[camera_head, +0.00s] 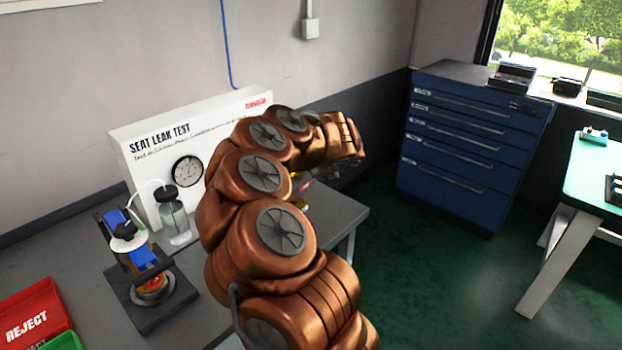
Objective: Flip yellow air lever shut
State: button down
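A small patch of yellow and red parts (300,185) shows past my copper arm, by the right end of the grey bench. It may be part of the air fitting with the yellow lever, but the lever's shape and position cannot be made out. My arm crosses the middle of the view and hides most of that area. My gripper (326,171) seems to show only as small dark parts under the arm's end, close to the yellow and red parts in the picture. Its fingers and any contact are hidden.
The white seat leak test panel (150,165) with a gauge (187,171) stands on the bench (200,262). A glass bottle (174,220) and a clamped valve fixture (150,290) stand before it. A red reject bin (35,318) is at left. A blue drawer cabinet (470,145) stands beyond open green floor.

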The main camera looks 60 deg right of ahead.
jog(key=shift+s+a+r, duration=0.15)
jog(key=shift+s+r, duration=0.6)
jog(key=shift+s, duration=0.05)
